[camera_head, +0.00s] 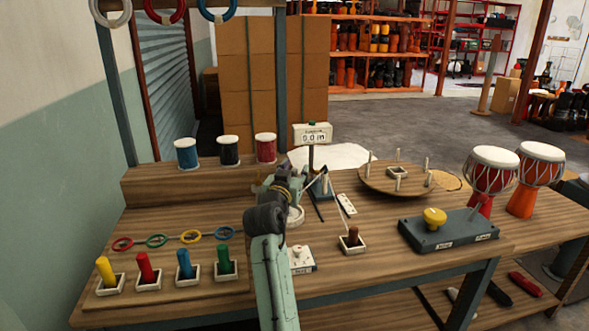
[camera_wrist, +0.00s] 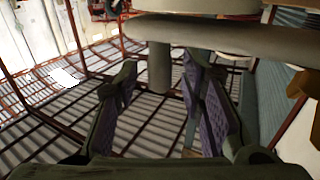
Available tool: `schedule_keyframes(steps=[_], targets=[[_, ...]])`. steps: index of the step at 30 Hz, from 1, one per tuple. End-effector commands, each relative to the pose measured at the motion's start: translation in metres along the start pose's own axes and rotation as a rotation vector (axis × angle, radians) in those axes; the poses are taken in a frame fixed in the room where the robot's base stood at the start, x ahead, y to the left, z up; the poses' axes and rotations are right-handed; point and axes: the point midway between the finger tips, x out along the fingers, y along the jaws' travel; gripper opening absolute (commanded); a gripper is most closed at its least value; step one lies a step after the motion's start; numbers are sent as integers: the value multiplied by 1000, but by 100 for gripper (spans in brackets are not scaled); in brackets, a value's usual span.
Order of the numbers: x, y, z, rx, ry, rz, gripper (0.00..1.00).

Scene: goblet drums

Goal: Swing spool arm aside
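My gripper (camera_head: 290,186) is over the middle of the bench in the head view, small and partly hidden by my own arm. In the wrist view my gripper (camera_wrist: 160,78) has its two fingers spread apart. A grey-beige post (camera_wrist: 159,66) shows between the fingertips, with a gap on each side. It joins a long horizontal bar (camera_wrist: 225,38) with a rounded piece above it. This may be the spool arm, but I cannot tell for sure. In the head view a white round piece (camera_head: 295,216) sits just below my gripper, partly covered.
A small display (camera_head: 313,135) stands behind my gripper. A round wooden turntable (camera_head: 372,183) with pegs and a grey box with a yellow knob (camera_head: 434,217) are to the right. A brown peg (camera_head: 352,236) has a white cord near it. Coloured pegs stand front left; goblet drums (camera_head: 490,172) stand far right.

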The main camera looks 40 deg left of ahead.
Motion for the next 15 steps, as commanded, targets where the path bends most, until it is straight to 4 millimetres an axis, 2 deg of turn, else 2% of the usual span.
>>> schedule_keyframes(steps=[6, 15], targets=[[0, 0, 0, 0, 0, 0, 36], [0, 0, 0, 0, 0, 0, 16]])
